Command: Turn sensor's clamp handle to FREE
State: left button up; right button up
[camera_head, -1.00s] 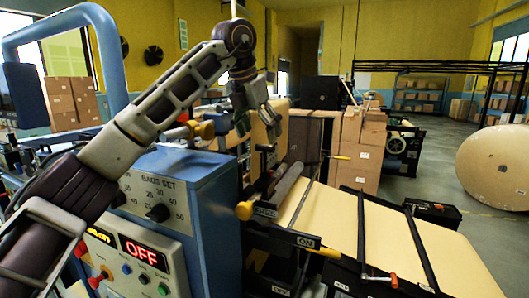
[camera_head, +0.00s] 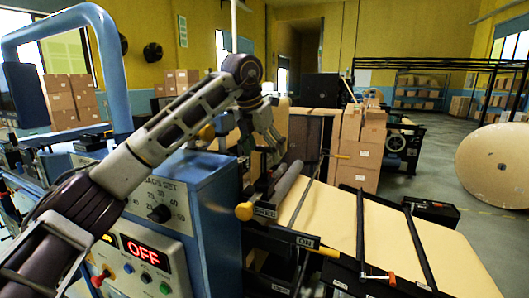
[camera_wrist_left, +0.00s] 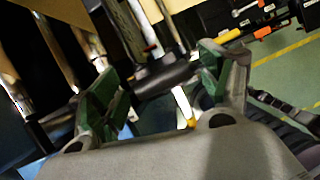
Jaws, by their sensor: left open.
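My left gripper (camera_head: 268,152) is open, above the near end of the roller beside the blue cabinet. In the left wrist view, its green-padded fingers (camera_wrist_left: 155,88) stand apart on either side of a dark block (camera_wrist_left: 165,75). A yellow-tipped pale lever (camera_wrist_left: 184,108) shows below the block, and a small red tip (camera_wrist_left: 150,48) shows above it. Contact cannot be told. In the head view, the fingers partly hide this area. I cannot tell which part is the sensor's clamp handle, and no FREE marking is clearly readable. My right gripper is out of view.
The blue cabinet (camera_head: 205,220) with a lit OFF display stands close under my left arm. A yellow knob (camera_head: 243,211) sticks out beside the roller (camera_head: 288,183). Brown paper (camera_head: 400,235) runs under black bars, with an orange-red lever (camera_head: 392,279) at front. Boxes (camera_head: 362,150) stand behind.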

pick_arm(q)
jog(key=shift+w+d+f, duration=0.15)
jog(key=shift+f, duration=0.45)
jog(key=shift+c, duration=0.4)
jog(key=c, duration=1.2)
